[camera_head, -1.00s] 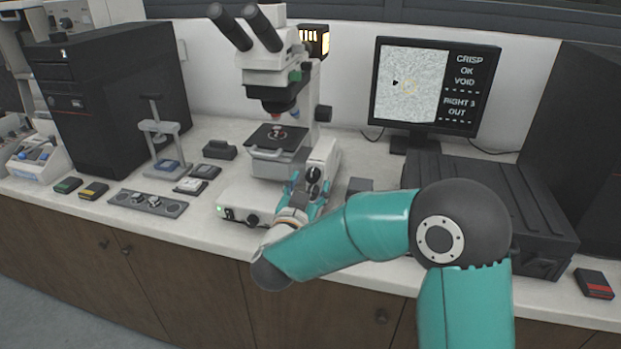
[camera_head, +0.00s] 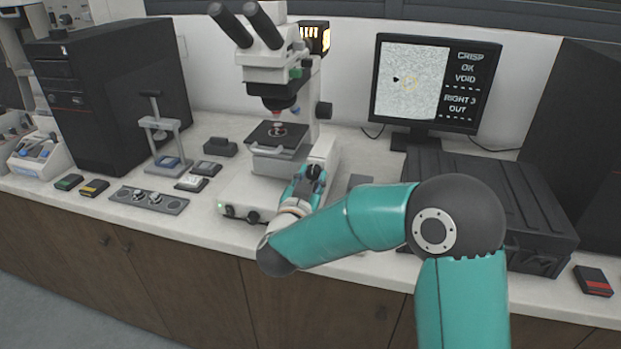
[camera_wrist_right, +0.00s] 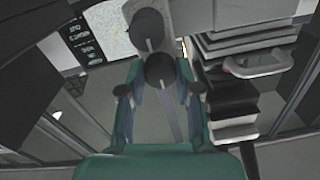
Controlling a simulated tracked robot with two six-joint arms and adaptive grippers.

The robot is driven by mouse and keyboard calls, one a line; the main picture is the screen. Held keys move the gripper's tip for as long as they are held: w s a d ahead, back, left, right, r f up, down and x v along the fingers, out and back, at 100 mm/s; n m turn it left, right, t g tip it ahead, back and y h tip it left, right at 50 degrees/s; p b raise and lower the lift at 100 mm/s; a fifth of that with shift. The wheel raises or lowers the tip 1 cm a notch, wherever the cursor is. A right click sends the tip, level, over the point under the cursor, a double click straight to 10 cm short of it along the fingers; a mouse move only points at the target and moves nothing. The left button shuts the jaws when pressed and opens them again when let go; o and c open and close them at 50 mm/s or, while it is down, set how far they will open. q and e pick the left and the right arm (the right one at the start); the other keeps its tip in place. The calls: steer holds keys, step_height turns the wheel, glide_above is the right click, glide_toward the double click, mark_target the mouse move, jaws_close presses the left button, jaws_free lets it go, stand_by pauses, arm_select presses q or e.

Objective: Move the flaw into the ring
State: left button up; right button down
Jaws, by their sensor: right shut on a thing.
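The flaw (camera_head: 396,79) is a small black spot on the monitor's grainy picture. The ring (camera_head: 410,83) is a thin yellow circle just right of it; the flaw lies outside it, at its left. The screen text (camera_head: 462,77) reads "CRISP OK VOID" and "RIGHT 3 OUT". My right gripper (camera_head: 308,183) is at the microscope's right side, shut on a dark stage knob (camera_head: 314,171). In the right wrist view my gripper's fingers (camera_wrist_right: 160,95) stand either side of the lower round knob (camera_wrist_right: 160,70), with another knob (camera_wrist_right: 148,28) above. My left gripper is not in view.
The microscope (camera_head: 272,75) stands over its stage (camera_head: 277,136), which carries a small round sample. A dark ribbed case (camera_head: 490,195) is right of my arm. A grey holder strip (camera_head: 150,200) and small blocks lie left.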

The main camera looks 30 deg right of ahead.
steer(key=shift+f+m+b, duration=0.25)
steer(key=shift+m+b, duration=0.35)
steer(key=shift+b, duration=0.45)
steer(key=m+b, duration=0.2)
steer(key=b, duration=0.1)
steer(key=shift+m+b, duration=0.3)
steer(key=shift+r+m+b, duration=0.1)
steer(key=shift+m+b, duration=1)
steer(key=shift+b, duration=0.1)
steer(key=c, duration=0.8)
jaws_free()
steer(key=shift+r, duration=0.1)
steer(key=shift+s, duration=0.1)
steer(key=v, duration=1.2)
